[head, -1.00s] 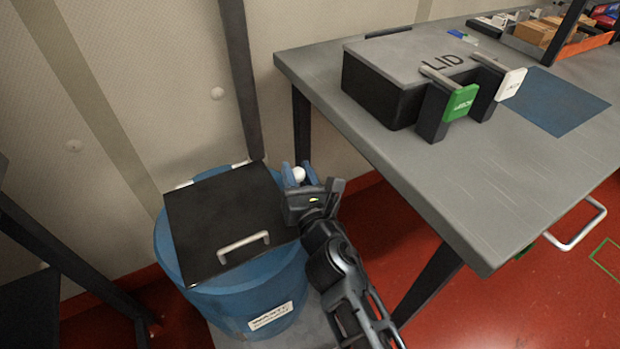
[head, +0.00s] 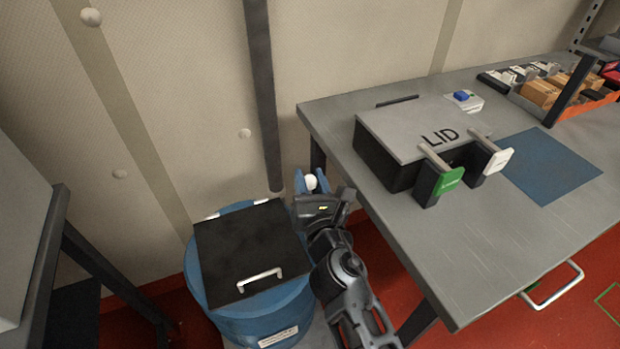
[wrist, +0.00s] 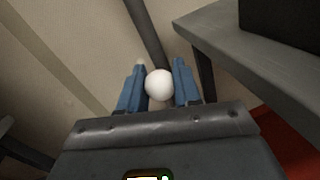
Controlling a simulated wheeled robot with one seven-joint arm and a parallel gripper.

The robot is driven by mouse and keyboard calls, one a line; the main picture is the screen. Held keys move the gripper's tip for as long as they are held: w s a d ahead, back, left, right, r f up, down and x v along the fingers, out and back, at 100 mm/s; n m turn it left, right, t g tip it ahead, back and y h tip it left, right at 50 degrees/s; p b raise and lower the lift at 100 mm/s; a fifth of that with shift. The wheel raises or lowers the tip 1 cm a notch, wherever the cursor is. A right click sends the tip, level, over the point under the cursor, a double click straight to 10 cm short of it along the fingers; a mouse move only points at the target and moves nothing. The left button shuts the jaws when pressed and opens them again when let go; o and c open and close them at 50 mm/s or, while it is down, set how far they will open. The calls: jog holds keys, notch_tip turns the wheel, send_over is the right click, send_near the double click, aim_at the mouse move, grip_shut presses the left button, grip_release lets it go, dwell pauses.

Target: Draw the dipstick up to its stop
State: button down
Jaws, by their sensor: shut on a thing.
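My gripper (head: 311,177), with its blue fingers, is shut on a white ball-shaped knob (head: 311,182). In the wrist view the knob (wrist: 159,85) sits between the two blue fingers. No rod is visible below the knob, so I cannot tell how far the dipstick is drawn. The gripper is beside the upper right edge of a blue drum (head: 252,325) and hides what lies under it. A black square lid (head: 245,243) with a pale bar handle covers most of the drum's top.
A grey table (head: 440,255) stands at right, close to my arm. On it are a black box with a grey "LID" top (head: 415,130), green and white tags and a blue mat (head: 550,165). A dark pipe (head: 263,100) runs down the wall behind the drum. A dark frame stands at left.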

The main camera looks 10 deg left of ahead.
jog(key=shift+w+r, duration=0.1)
jog(key=shift+r, duration=0.2)
jog(key=c, duration=1.2)
grip_release()
jog(key=o, duration=0.4)
jog(key=shift+f, duration=0.1)
jog(key=p+v, duration=0.1)
jog(key=v, duration=0.7)
